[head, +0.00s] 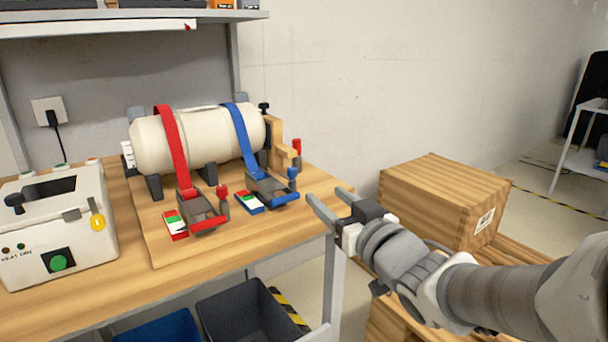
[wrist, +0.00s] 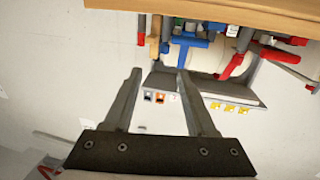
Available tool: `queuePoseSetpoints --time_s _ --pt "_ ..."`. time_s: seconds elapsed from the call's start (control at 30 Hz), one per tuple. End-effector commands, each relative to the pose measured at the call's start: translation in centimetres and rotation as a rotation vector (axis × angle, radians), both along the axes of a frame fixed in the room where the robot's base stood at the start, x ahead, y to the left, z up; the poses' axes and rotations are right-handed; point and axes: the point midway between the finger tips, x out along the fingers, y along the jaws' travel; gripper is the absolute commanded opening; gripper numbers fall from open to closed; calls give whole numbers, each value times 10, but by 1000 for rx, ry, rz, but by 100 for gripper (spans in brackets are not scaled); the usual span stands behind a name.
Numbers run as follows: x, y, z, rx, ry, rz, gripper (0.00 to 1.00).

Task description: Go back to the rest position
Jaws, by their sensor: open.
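My gripper (head: 332,205) is open and empty. In the head view it hangs in the air just off the right end of the workbench (head: 290,232), to the right of the blue strap's latch. It also shows in the wrist view (wrist: 157,75), its two fingers apart with nothing between them. The cream cylinder (head: 200,135) lies on its supports on the bench, apart from my gripper. A red strap (head: 171,150) and a blue strap (head: 243,138) run over it to latches on the wooden board.
A white box with a green button (head: 57,262) stands at the bench's left. Wooden crates (head: 440,195) stand right of the bench, close behind my arm. Dark and blue bins (head: 245,312) sit below. A shelf (head: 130,22) hangs above the cylinder.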

Motion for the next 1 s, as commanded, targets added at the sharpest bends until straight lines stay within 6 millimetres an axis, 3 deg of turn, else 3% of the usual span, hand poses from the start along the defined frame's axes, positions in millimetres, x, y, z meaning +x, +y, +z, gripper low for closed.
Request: queuePoseSetpoints --time_s 0.27,0.47,0.7,1.0 --pt "-9 -54 -15 -114 183 -243 56" --pt "-42 -90 -36 -173 399 -392 56" --pt "-106 -107 -64 -204 695 -463 56" --pt "-201 -90 -86 -217 1038 -387 56"
